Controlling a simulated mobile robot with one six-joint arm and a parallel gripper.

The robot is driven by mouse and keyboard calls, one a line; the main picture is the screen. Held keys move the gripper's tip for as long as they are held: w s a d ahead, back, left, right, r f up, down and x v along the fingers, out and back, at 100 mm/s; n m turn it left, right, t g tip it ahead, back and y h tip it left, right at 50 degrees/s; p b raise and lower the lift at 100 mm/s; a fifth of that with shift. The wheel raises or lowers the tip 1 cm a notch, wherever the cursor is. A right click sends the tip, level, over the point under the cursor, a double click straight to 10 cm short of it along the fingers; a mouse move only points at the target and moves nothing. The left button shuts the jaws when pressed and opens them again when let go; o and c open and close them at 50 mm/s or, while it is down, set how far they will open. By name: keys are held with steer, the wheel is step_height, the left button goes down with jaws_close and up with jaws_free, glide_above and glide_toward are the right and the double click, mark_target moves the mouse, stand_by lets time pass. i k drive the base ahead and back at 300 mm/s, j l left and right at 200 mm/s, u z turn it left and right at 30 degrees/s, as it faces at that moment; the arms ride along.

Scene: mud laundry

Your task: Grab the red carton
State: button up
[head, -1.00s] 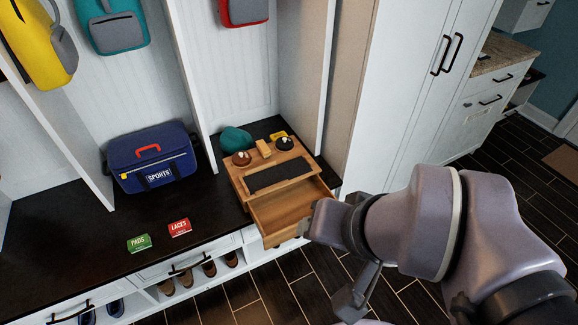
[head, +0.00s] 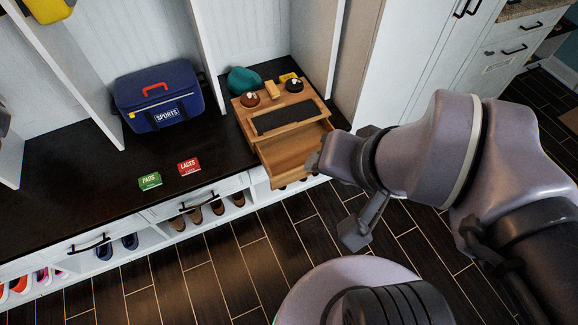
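The red carton (head: 189,166), labelled LACES, lies on the dark bench top (head: 95,185). A green carton (head: 150,181), labelled PADS, lies just left of it, slightly nearer the front edge. My gripper (head: 316,162) is to the right of the red carton, at the right side of the open drawer (head: 290,157) of a small wooden box (head: 247,125).
A blue SPORTS bag (head: 158,97) stands behind the cartons against the locker back. A teal cloth item (head: 244,80) lies behind the wooden box. Shoes sit in cubbies under the bench. The bench around the cartons is clear.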

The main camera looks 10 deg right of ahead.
mark_target(189, 167)
steer(key=i+j, duration=0.15)
steer(key=j, duration=0.3)
steer(key=i+j+u, duration=0.15)
steer(key=j, duration=0.3)
steer(key=i+j, duration=0.15)
steer(key=j, duration=0.25)
steer(key=i+j+u, duration=0.1)
steer(key=j, duration=0.3)
steer(key=i+j, duration=0.25)
steer(key=j, duration=0.2)
steer(key=i+j+u, duration=0.15)
steer(key=j, duration=0.25)
steer(key=i+j, duration=0.2)
steer(key=j, duration=0.2)
steer(key=u, duration=0.05)
